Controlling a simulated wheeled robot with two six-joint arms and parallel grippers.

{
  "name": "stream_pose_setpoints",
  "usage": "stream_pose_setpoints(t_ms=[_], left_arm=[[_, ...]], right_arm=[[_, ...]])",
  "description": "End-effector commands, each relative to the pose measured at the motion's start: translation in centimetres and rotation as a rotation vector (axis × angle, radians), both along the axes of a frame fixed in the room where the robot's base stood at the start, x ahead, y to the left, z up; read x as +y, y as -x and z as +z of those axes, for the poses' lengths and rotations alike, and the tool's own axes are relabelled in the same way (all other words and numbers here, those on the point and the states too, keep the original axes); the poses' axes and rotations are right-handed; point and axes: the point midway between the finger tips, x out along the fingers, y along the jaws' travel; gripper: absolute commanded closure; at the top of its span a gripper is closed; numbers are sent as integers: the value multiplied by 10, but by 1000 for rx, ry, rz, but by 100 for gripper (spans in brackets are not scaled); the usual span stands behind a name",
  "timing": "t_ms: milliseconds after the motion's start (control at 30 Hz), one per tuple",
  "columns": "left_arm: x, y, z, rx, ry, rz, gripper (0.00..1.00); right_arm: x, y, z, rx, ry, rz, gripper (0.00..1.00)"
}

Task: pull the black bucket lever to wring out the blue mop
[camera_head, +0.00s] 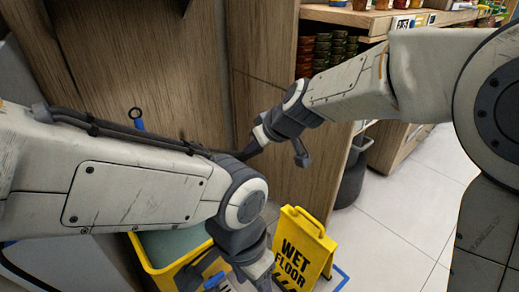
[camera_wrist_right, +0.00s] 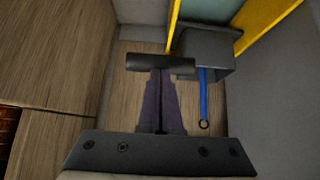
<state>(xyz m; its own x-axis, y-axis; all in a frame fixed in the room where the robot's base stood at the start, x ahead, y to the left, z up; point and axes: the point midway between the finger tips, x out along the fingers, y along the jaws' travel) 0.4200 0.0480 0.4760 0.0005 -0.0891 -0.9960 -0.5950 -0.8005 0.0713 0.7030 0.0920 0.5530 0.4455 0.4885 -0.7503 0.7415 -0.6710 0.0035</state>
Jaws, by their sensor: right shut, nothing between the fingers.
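The yellow mop bucket (camera_head: 157,277) stands at lower left, partly hidden by my left arm. In the wrist view, its yellow edge (camera_wrist_right: 266,22) and grey wringer (camera_wrist_right: 205,48) show. The blue mop handle (camera_head: 138,121) ends in a dark ring; it also shows in the wrist view (camera_wrist_right: 203,95). My right gripper (camera_head: 249,149) is shut and empty. A black bar (camera_wrist_right: 160,62), seemingly the lever's grip, lies across its fingertips (camera_wrist_right: 160,76); contact cannot be told. My left gripper (camera_head: 240,274) is low beside the bucket, its fingertips partly cut off.
A yellow wet floor sign (camera_head: 303,250) stands right of the bucket. A dark bin (camera_head: 352,175) is by the wooden shelf (camera_head: 392,148) with jars. Wooden panels (camera_head: 145,65) rise behind the bucket. Tiled floor (camera_head: 400,215) is clear at right.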

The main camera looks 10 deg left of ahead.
Motion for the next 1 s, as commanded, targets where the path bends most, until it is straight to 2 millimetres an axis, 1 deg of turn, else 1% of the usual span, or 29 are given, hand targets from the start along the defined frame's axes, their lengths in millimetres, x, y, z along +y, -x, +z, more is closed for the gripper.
stream_pose_setpoints(t_ms=[33,200,1000], left_arm=[[0,0,-5,0,0,0,40],[0,0,-7,0,0,0,40],[0,0,-7,0,0,0,40]], right_arm=[[1,4,-11,14,9,8,100],[4,7,-16,22,13,16,100],[5,8,-16,23,15,21,100]])
